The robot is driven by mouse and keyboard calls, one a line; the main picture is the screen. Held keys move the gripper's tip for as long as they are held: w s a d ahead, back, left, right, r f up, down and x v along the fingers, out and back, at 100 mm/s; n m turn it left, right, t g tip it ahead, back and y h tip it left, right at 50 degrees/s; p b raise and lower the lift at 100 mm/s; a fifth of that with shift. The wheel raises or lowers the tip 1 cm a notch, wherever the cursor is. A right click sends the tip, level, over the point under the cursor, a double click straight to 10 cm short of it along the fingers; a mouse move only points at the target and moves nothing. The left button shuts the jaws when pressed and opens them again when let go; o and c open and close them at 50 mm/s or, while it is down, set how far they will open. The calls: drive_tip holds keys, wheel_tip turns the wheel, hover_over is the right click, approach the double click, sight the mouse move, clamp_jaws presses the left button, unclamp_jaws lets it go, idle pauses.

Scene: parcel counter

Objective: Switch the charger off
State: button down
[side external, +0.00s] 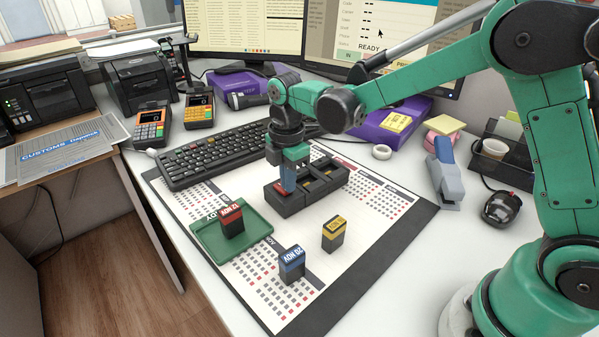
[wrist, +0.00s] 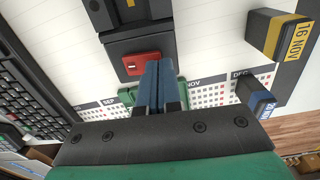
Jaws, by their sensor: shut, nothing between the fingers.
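The black charger (side external: 330,190) lies on the calendar mat in the side view, with bays along its top. Its end with a red switch (wrist: 140,63) shows in the wrist view, where the charger (wrist: 140,42) runs off the top edge. My gripper (side external: 287,189) points down over the charger's left end. Its blue fingers are shut together with nothing between them. In the wrist view the fingertips (wrist: 160,66) overlap the right part of the red switch. I cannot tell whether they touch it. The fingers partly hide the switch, and its position is unclear.
A red-topped battery (side external: 232,222) stands on a green tray (side external: 205,245). A blue-topped battery (side external: 291,265) and a yellow-topped battery (side external: 334,233) stand on the mat (side external: 375,255). A keyboard (side external: 215,158) lies behind the charger. A stapler (side external: 444,175) stands at right.

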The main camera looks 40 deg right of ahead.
drive_tip(key=shift+f, duration=0.3)
drive_tip(key=shift+w+r, duration=0.15)
drive_tip(key=shift+r, duration=2.25)
idle(0.8)
drive_tip(key=shift+r, duration=1.7)
idle(0.5)
drive_tip(key=shift+s+r, duration=0.1)
drive_tip(key=shift+s, duration=0.1)
drive_tip(key=s+d+m+t, duration=0.2)
drive_tip(key=s+m+t, duration=0.1)
drive_tip(key=s+m, duration=0.3)
drive_tip(key=s+d+m+t, duration=0.2)
drive_tip(key=s+m+t, duration=0.2)
drive_tip(key=m, duration=0.7)
drive_tip(key=shift+s+d+r+m, duration=0.2)
drive_tip(key=shift+s+d+m, duration=0.1)
drive_tip(key=shift+s, duration=0.55)
